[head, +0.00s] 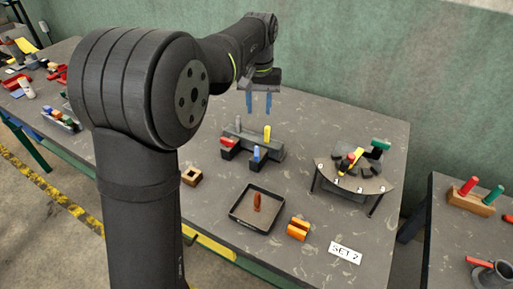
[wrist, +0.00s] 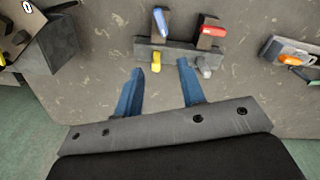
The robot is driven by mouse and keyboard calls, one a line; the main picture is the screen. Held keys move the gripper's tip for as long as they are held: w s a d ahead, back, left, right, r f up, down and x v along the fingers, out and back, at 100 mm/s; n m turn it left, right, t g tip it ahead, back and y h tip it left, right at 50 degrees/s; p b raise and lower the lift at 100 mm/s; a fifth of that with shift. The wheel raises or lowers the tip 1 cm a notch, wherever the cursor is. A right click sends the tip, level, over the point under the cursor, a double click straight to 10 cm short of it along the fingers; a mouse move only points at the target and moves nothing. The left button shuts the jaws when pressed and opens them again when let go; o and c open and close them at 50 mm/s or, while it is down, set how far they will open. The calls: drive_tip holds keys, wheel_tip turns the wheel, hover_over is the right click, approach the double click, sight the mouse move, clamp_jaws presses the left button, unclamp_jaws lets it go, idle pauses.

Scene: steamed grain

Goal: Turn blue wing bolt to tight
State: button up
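The blue wing bolt (head: 257,154) stands on a front block of the grey fixture (head: 274,154). In the wrist view, the blue wing bolt (wrist: 160,20) is at the top centre, on its block beyond the fixture's bar (wrist: 178,54). My gripper (head: 259,110) hangs above the back of the fixture in the head view. In the wrist view, my gripper (wrist: 160,66) has its blue fingers spread apart with nothing between them. The fingers are apart from the blue wing bolt. How tight the bolt is cannot be told.
Red (head: 227,142) and yellow (head: 267,133) bolts and a grey one (wrist: 206,65) share the fixture. A dark tray (head: 236,216), an orange block (head: 298,229) and a raised curved stand (head: 376,186) are on the table. Bare tabletop lies behind the fixture.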

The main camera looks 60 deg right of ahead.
sight(257, 150)
drive_tip(key=shift+n, duration=0.5)
drive_tip(key=f, duration=0.5)
drive_tip(key=a+f, duration=0.1)
drive_tip(key=f, duration=0.9)
drive_tip(key=shift+a+f, duration=0.1)
drive_tip(key=shift+a, duration=0.2)
clamp_jaws()
